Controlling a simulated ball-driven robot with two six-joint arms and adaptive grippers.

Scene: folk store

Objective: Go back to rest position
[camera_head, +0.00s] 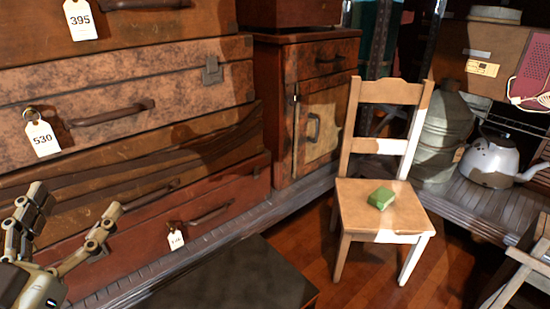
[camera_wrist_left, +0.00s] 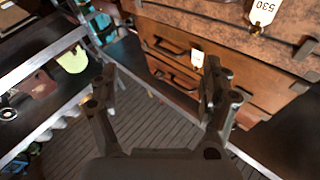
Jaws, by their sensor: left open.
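My left gripper (camera_head: 78,222) is at the lower left of the head view, in front of the stacked suitcases. Its two fingers are spread apart with nothing between them. The left wrist view shows the same open fingers (camera_wrist_left: 160,90), with a grey slatted surface and suitcases beyond them. My right gripper is in neither view.
A small wooden chair (camera_head: 385,130) stands on the wood floor with a green block (camera_head: 381,198) on its seat. Tagged suitcases (camera_head: 150,88) fill the left. A dark flat top (camera_head: 225,280) is at the bottom centre. A kettle (camera_head: 492,160) sits on the right shelf.

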